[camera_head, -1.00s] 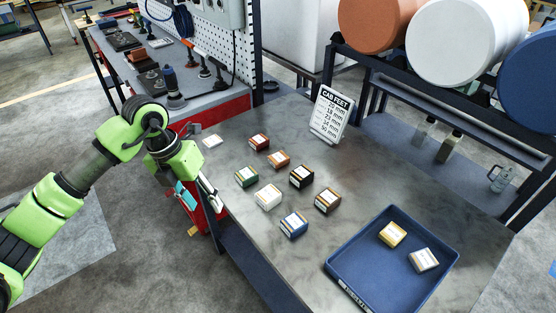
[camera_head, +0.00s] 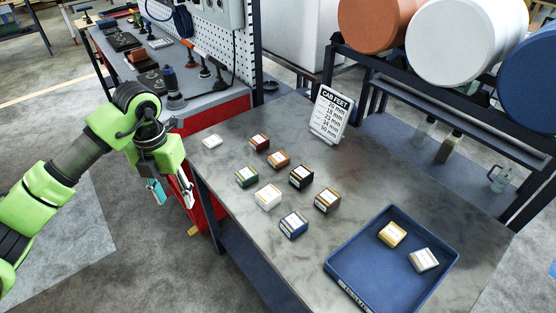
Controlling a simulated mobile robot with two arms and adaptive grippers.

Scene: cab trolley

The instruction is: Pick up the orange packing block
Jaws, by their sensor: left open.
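The orange packing block (camera_head: 279,160) sits on the grey table (camera_head: 385,182) among several other blocks, with a pale label on top. It is between the dark red block (camera_head: 259,142) and the black block (camera_head: 301,177). My left gripper (camera_head: 172,196) is open and empty, fingers pointing down, off the table's left edge and well left of the orange block. Nothing covers the orange block. My right gripper is out of view.
Green (camera_head: 246,177), white (camera_head: 268,198), blue (camera_head: 293,225) and brown (camera_head: 327,201) blocks stand close by. A blue tray (camera_head: 350,270) at front right holds a yellow block and a pale block. A sign (camera_head: 331,114) stands at the back.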

